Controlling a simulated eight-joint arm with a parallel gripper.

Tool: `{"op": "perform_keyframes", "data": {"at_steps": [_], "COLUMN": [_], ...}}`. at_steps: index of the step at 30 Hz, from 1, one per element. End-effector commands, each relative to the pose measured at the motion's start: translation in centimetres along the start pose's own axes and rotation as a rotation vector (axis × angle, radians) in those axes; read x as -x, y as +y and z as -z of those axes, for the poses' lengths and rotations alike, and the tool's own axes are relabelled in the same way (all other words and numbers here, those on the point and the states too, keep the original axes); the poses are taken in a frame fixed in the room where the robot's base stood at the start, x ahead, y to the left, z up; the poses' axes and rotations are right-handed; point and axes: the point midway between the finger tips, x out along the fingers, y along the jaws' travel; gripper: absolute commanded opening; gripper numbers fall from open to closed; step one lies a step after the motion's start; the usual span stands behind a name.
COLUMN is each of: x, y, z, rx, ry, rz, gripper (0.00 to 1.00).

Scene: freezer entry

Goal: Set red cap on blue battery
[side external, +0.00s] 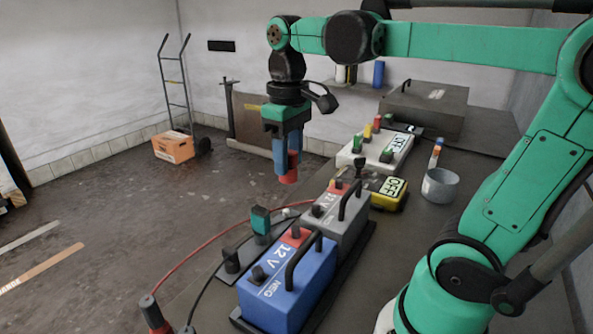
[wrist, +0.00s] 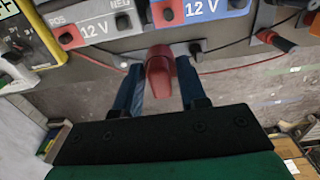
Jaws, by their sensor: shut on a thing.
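The blue battery (side external: 285,287) sits at the front of the bench, marked 12 V and NEG, with a black handle and a red patch (side external: 296,235) around one terminal. Its edge also shows at the top of the wrist view (wrist: 205,10). In the wrist view the red cap (wrist: 160,72) is between the two blue fingers. The cap's inside is hidden.
A grey 12 V battery (side external: 338,218) stands directly behind the blue one. A yellow meter (side external: 380,190), a white charger (side external: 375,150) and a grey cup (side external: 439,186) are farther back. A dark stand with a teal block (side external: 260,219) and red and black cables lie left of the batteries.

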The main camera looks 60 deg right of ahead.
Motion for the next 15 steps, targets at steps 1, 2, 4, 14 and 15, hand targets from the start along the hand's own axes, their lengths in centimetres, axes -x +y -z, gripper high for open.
{"op": "perform_keyframes", "data": {"at_steps": [1,2,4,14,15], "x": [-0.7,-1.1,-1.7,-2.3,-2.3], "y": [-0.6,-0.9,-1.3,-1.7,-1.7], "z": [-0.8,-1.2,-1.8,-2.4,-2.4], "rx": [0.003,0.002,0.002,-0.001,-0.001], "ry": [0.000,0.000,0.000,0.000,0.000], "rz": [0.000,0.000,0.000,0.000,0.000], "gripper": [0.00,0.00,0.00,0.00,0.00]}}
